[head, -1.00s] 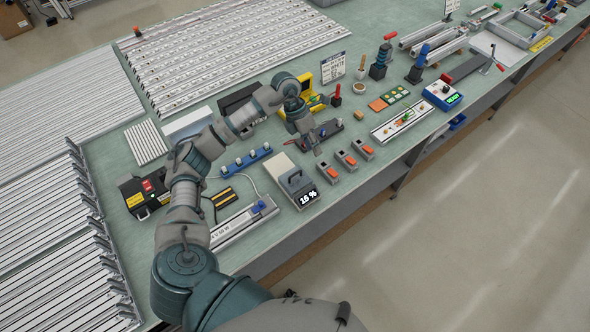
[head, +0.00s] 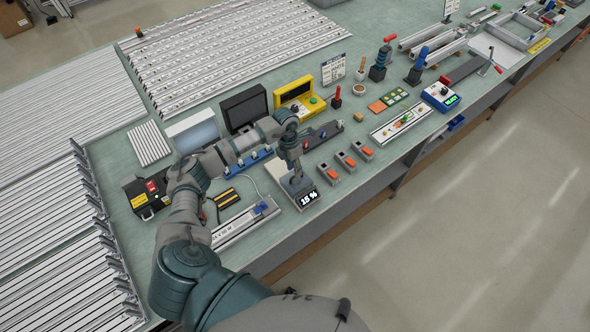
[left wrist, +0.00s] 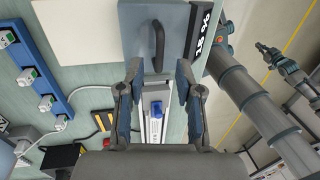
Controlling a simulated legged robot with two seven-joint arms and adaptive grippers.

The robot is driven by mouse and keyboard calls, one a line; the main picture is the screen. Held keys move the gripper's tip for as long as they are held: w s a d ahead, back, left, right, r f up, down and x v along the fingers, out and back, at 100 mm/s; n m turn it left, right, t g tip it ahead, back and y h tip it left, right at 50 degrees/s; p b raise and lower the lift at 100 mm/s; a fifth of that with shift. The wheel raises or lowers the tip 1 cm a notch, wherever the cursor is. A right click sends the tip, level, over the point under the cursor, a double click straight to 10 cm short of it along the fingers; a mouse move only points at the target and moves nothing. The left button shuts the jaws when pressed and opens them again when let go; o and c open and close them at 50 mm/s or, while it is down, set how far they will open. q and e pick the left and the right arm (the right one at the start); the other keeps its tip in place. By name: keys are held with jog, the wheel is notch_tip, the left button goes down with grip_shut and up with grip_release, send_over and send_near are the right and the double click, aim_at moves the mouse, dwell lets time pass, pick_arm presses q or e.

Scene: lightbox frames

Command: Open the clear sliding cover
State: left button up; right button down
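I cannot pick out a clear sliding cover for certain. A grey box (head: 283,180) with a handle and a lit "15 %" display stands near the table's front edge. In the left wrist view the box's top (left wrist: 135,25) and dark handle (left wrist: 157,45) lie just beyond my fingers. My left gripper (left wrist: 158,70) is open and empty there; in the head view the left gripper (head: 297,184) hides part of the box. A long pale rail (head: 238,226) with a blue knob lies left of the box. My right gripper (left wrist: 266,56) shows small in the left wrist view.
A blue strip with knobs (head: 262,155) lies behind the box. Several small grey units with orange buttons (head: 345,160) stand to its right. A yellow device (head: 297,95) and dark screen (head: 243,107) stand farther back. The floor in front (head: 450,230) is clear.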

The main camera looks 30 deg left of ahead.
aim_at(296, 180)
pick_arm(q)
jog(key=shift+f, duration=1.25)
jog(key=shift+d, duration=0.1)
grip_shut()
jog(key=shift+d, duration=0.1)
